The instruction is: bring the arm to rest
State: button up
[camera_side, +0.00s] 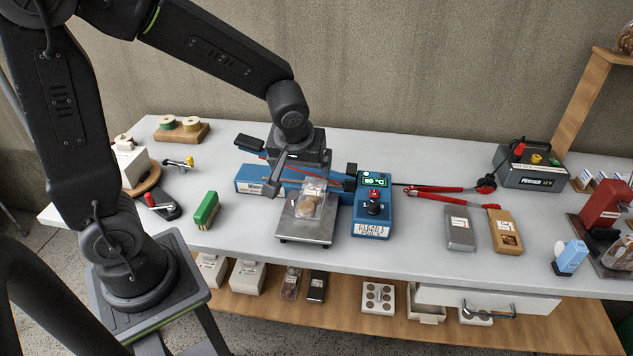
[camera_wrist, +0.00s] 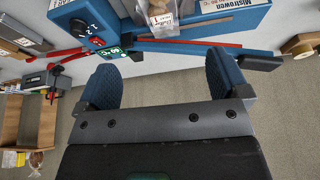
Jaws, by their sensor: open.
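My gripper (camera_side: 308,183) hangs at the end of my bent arm, above the blue bag sealer (camera_side: 250,180) in the side view. In the wrist view my gripper (camera_wrist: 163,78) has its two blue-padded fingers wide apart, with nothing between them. A clear bag of cookies (camera_side: 310,200) stands on the metal plate (camera_side: 305,231) in front of the sealer. The bag also shows in the wrist view (camera_wrist: 160,14), beyond the fingertips and apart from them. My gripper hides part of the sealer in the side view.
A blue control box (camera_side: 371,225) with a lit display and dial stands right of the plate. A red-handled tool (camera_side: 440,189) lies behind two flat packets (camera_side: 460,229). A green brush (camera_side: 206,210) lies at left. The front right-middle tabletop is clear.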

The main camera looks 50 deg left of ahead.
jog(key=s+d+r+m+t+h, duration=0.1)
jog(key=s+d+r+m, duration=0.1)
jog(key=s+r+m, duration=0.2)
jog(key=s+d+r+m+t+h, duration=0.1)
jog(key=s+r+m, duration=0.3)
jog(key=s, duration=0.6)
notch_tip(320, 180, up, 3)
jog(key=shift+d+f+h, duration=0.1)
jog(key=shift+d+h, duration=0.4)
jog(key=shift+d, duration=0.25)
